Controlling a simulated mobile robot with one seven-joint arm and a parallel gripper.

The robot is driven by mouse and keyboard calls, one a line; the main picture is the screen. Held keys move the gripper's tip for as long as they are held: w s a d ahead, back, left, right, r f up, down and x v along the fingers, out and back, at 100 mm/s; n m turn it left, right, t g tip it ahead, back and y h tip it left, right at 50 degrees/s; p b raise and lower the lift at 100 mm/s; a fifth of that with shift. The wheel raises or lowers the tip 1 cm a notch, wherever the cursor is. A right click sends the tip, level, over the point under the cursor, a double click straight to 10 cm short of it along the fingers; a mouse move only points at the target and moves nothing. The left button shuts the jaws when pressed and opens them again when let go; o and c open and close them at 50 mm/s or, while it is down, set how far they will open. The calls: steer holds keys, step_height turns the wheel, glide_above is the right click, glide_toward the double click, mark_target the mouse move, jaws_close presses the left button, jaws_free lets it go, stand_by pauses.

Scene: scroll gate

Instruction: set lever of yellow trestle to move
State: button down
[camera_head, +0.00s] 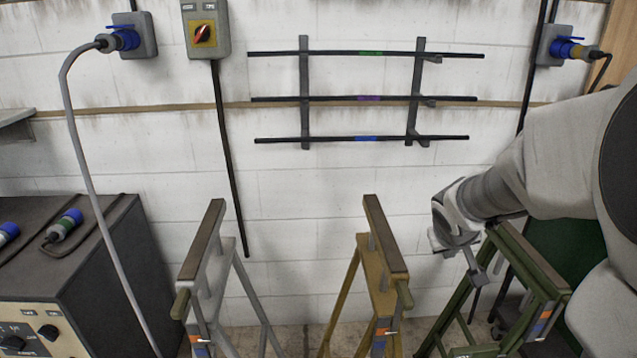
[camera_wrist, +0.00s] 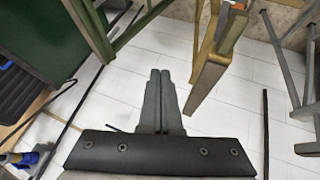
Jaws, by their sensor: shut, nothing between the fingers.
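The yellow trestle (camera_head: 376,262) stands in the middle of the head view, with a dark brown top beam (camera_head: 385,232). An olive handle (camera_head: 404,294) sticks out at its near end. Below it is a small orange and blue marked plate (camera_head: 380,336) with a pale pointer beside the orange part; the lettering is too small to read. The yellow trestle also shows in the wrist view (camera_wrist: 207,72), right of the fingers. My gripper (camera_head: 478,272) is shut and empty, beside the green trestle's top and apart from the yellow one. Its closed fingers (camera_wrist: 160,76) point over open space.
The green trestle (camera_head: 535,262) stands close right of my gripper. The grey trestle (camera_head: 205,262) stands left. A dark cabinet (camera_head: 95,250) with plugs and a cable fills the lower left. A wall rack (camera_head: 304,90) holds several dark bars. Open space lies between the yellow and green trestles.

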steer(key=w+d+f+n+y+b, duration=0.1)
steer(key=w+f+b, duration=0.1)
steer(key=f, duration=0.7)
steer(key=w+d+f+y+b, duration=0.2)
steer(key=w+f, duration=0.1)
steer(key=f, duration=0.7)
steer(key=w+d+f+n+y+b, duration=0.1)
steer(key=w+f+b, duration=0.1)
steer(key=f, duration=0.7)
steer(key=s+a+f+y+b, duration=0.2)
steer(key=s+a+f+y, duration=0.1)
steer(key=f, duration=0.9)
steer(key=s+a+f+g+y+b, duration=0.1)
steer(key=s+a+f+y+b, duration=0.1)
steer(key=f, duration=1)
steer(key=shift+s+a+y+b, duration=0.4)
steer(key=shift+s+a+y, duration=0.2)
steer(key=shift+s+a, duration=0.35)
steer(key=shift+w+a+f+m, duration=0.15)
steer(key=shift+f+m, duration=0.05)
steer(key=shift+m, duration=0.1)
